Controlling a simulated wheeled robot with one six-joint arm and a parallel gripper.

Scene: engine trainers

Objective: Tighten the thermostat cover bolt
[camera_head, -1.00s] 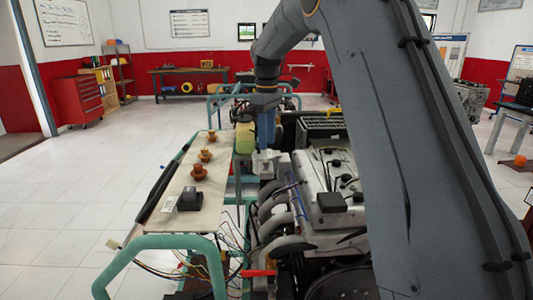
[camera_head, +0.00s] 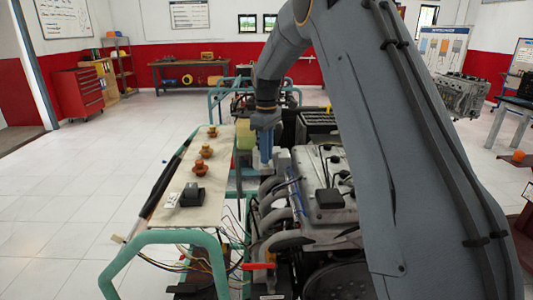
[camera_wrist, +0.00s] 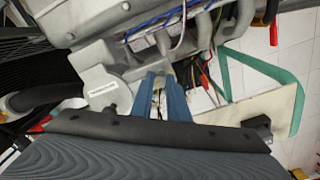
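The thermostat cover bolt is too small to make out for certain in either view.
The engine (camera_head: 322,180) with hoses and wires fills the space right of the gripper. A beige board (camera_head: 190,215) on a green frame (camera_head: 160,238) carries several orange-brown parts (camera_head: 197,168) and a black block (camera_head: 193,195). Open tiled floor lies to the left.

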